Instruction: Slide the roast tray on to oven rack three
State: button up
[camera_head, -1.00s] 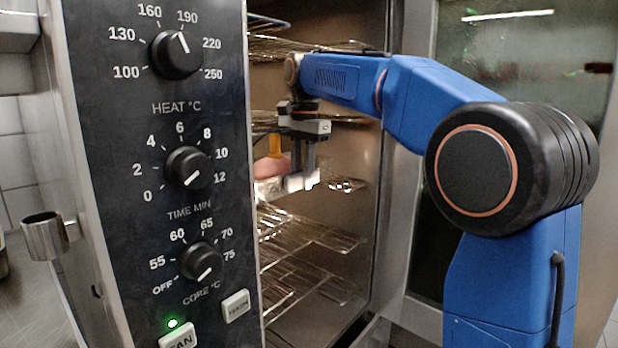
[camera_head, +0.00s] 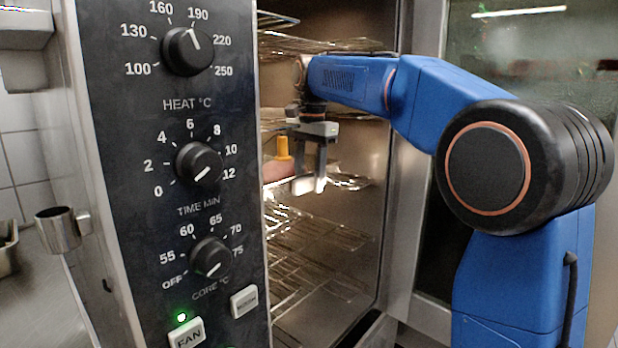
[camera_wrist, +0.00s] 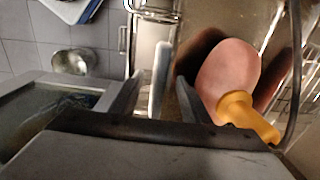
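A pink roast (camera_head: 276,170) with an orange-yellow handled piece (camera_head: 283,148) on it is inside the open oven, partly hidden by the control panel. The wrist view shows the roast (camera_wrist: 230,72) in a dark tray (camera_wrist: 198,48). A pale upright bar (camera_wrist: 160,75), seemingly the tray's rim or handle, lies between my fingers. My gripper (camera_head: 308,185) points down inside the oven, to the right of the roast. Its fingers stand apart, with gaps beside the bar. The tray's support on the rack is hidden.
Wire racks (camera_head: 320,232) lie below my gripper and others (camera_head: 315,45) above it. The control panel (camera_head: 190,125) blocks the left of the opening. A metal cup-shaped fitting (camera_head: 58,230) sticks out at left. The glass door (camera_head: 520,60) stands at right.

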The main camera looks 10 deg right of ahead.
notch_tip(320, 180, up, 12)
jog(key=shift+s+d, duration=0.25)
jog(key=shift+s, duration=0.05)
dwell(0.3)
jog(key=shift+s, duration=0.1)
jog(key=s+d, duration=0.9)
jog(key=s, duration=0.3)
jog(key=shift+s+d, duration=0.15)
jog(key=shift+s, duration=0.2)
dwell(0.4)
jog(key=shift+s+f, duration=0.1)
